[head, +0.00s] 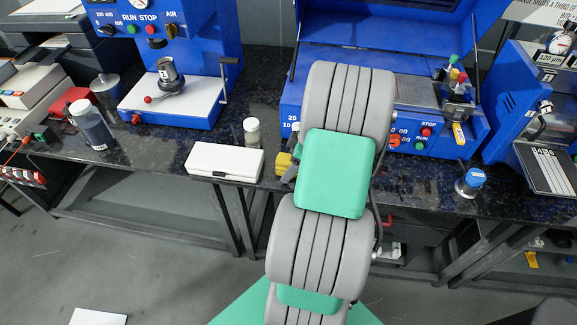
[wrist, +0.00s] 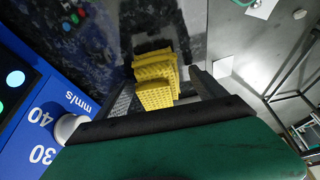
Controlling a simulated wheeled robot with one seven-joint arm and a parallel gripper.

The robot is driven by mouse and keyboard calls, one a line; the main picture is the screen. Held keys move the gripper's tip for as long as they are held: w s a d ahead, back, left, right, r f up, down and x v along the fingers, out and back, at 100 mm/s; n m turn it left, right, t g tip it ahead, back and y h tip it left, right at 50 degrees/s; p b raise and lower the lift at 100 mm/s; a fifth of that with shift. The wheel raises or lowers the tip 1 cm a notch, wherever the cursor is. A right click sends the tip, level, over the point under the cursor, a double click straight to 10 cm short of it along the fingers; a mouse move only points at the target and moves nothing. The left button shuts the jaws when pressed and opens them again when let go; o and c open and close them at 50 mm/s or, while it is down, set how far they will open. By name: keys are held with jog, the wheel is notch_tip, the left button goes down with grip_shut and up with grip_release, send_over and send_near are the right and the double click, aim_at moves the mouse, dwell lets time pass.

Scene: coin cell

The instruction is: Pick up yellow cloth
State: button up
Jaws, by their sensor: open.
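The yellow cloth (wrist: 155,71) looks like a folded, ribbed stack on the dark speckled bench top in the wrist view. In the head view its left part (head: 283,164) shows near the bench's front edge; my arm hides the rest. My gripper (wrist: 163,88) is open, with one dark finger on each side of the cloth in the wrist view. I cannot tell whether the fingers touch it. In the head view my gripper is mostly hidden behind my arm.
A white case (head: 224,163) and a small capped jar (head: 252,131) stand left of the cloth. A blue machine (head: 440,135) with knobs and buttons stands close behind. A blue-lidded jar (head: 470,182) is at right. The bench edge drops to the floor in front.

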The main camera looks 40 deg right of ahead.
aim_at(287, 162)
jog(key=shift+c, duration=0.4)
jog(key=c, duration=1.4)
jog(key=shift+r, duration=0.1)
jog(key=shift+r, duration=0.2)
notch_tip(287, 162, up, 2)
jog(key=shift+d+r, duration=0.1)
jog(key=shift+r, duration=0.1)
jog(key=s+a+r, duration=0.1)
jog(key=s+r, duration=0.2)
jog(key=s, duration=0.1)
jog(key=s+a+r+b, duration=0.1)
jog(key=s+a+r, duration=0.1)
jog(key=s, duration=0.3)
jog(key=s+a+r, duration=0.1)
jog(key=s+r, duration=0.3)
jog(key=r, duration=0.1)
jog(key=shift+s+a+b, duration=0.2)
jog(key=shift+b, duration=0.1)
